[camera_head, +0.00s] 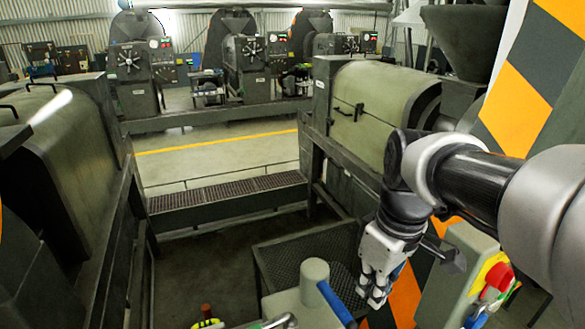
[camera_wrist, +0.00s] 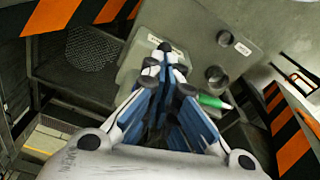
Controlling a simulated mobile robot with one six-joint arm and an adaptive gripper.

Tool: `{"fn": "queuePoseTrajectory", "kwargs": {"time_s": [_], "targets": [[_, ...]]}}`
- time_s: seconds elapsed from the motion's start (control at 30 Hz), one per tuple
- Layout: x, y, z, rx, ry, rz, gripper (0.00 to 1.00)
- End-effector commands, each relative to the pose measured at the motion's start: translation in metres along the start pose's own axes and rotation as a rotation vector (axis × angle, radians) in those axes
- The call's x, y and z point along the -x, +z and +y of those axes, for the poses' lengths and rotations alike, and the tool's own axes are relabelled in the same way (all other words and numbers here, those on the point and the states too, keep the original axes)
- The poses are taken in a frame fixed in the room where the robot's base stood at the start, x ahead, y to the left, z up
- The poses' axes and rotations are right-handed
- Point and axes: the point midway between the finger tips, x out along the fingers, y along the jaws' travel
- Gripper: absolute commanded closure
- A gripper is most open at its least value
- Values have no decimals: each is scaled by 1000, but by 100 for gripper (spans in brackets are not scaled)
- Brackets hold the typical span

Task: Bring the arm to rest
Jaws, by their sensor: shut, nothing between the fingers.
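My gripper (camera_head: 375,290) hangs from my arm at the lower right of the head view, fingers pointing down. It is shut and empty. In the wrist view my gripper (camera_wrist: 163,52) shows its white and blue fingers closed together, in front of a grey-green control box (camera_wrist: 200,40) with dark knobs and small labels. I cannot tell whether the fingertips touch anything.
A control panel with a red button (camera_head: 499,277) stands right of my gripper. A grey cylinder with a blue-handled lever (camera_head: 335,302) is just left. A mesh tray (camera_head: 300,248) lies behind. Large screw expellers (camera_head: 375,110) stand on both sides. Open floor (camera_head: 195,270) lies left.

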Motion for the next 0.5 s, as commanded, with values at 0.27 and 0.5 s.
{"fn": "queuePoseTrajectory", "kwargs": {"time_s": [0.27, 0.5], "targets": [[0, 0, 0, 0, 0, 0, 100], [-14, 13, -13, -65, 31, 29, 100]]}}
